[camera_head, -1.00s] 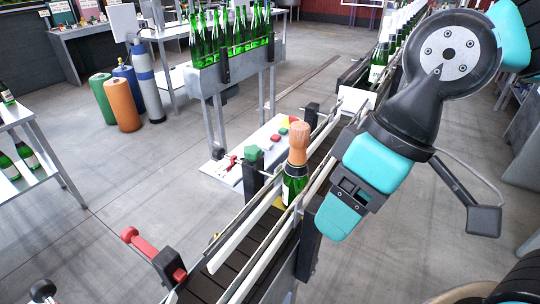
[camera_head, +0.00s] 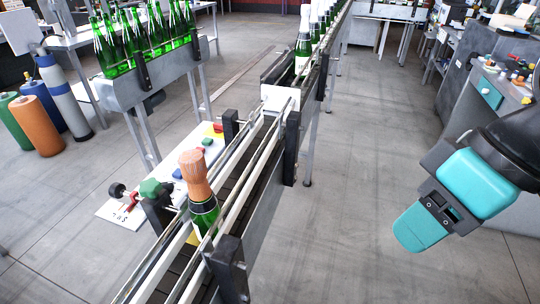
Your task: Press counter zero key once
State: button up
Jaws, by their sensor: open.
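A white control panel (camera_head: 116,212) with small coloured keys lies beyond the left side of the conveyor. I cannot tell which key is the counter zero key, as the markings are too small to read. My gripper (camera_head: 424,226), teal and black, hangs at the right over bare floor. It is open and holds nothing visible. It is well apart from the panel, with the conveyor between them.
A green bottle with an orange-brown foil top (camera_head: 196,176) stands on the conveyor (camera_head: 240,165) between rails. A rack of green bottles (camera_head: 130,85) stands at the upper left. A grey cabinet with coloured knobs (camera_head: 486,90) is at the right. The floor right of the conveyor is clear.

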aim_at(177, 174)
jog(key=z, duration=0.7)
jog(key=i, duration=1.65)
jog(key=u, duration=2.75)
